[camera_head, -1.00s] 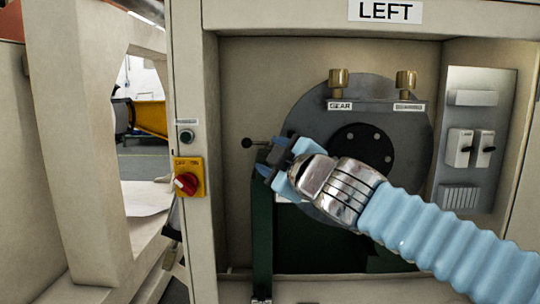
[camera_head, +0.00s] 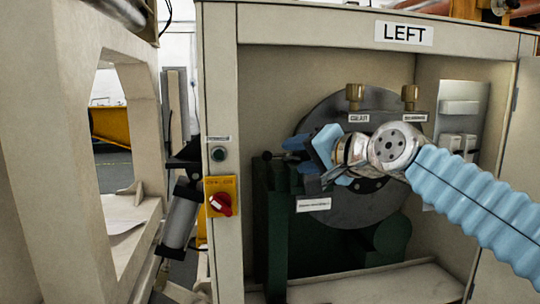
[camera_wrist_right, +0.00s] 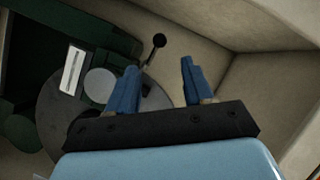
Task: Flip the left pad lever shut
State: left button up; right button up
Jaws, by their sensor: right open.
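The left pad lever, a thin rod with a black ball knob (camera_head: 267,155), sticks out to the left from the machine inside the cabinet marked LEFT. In the right wrist view the knob (camera_wrist_right: 159,40) stands beyond my fingertips, in line with the gap between them. My right gripper (camera_head: 308,148) is in the cabinet just right of the knob, its blue fingers pointing left. In the wrist view its two fingers (camera_wrist_right: 160,80) are apart with nothing held. The lever's base is partly hidden by the gripper. My left gripper is not in view.
A grey disc (camera_head: 385,105) with two brass knobs is behind my right arm. A green stand (camera_head: 272,230) is below the lever. The cabinet's left post (camera_head: 222,110) carries a yellow-and-red switch (camera_head: 221,203). A panel with switches (camera_head: 462,105) is at right.

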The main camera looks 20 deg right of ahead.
aim_at(270, 156)
jog(key=p+x, duration=0.2)
jog(key=x, duration=1)
jog(key=shift+w+f, duration=0.15)
jog(key=shift+w, duration=0.15)
grip_shut()
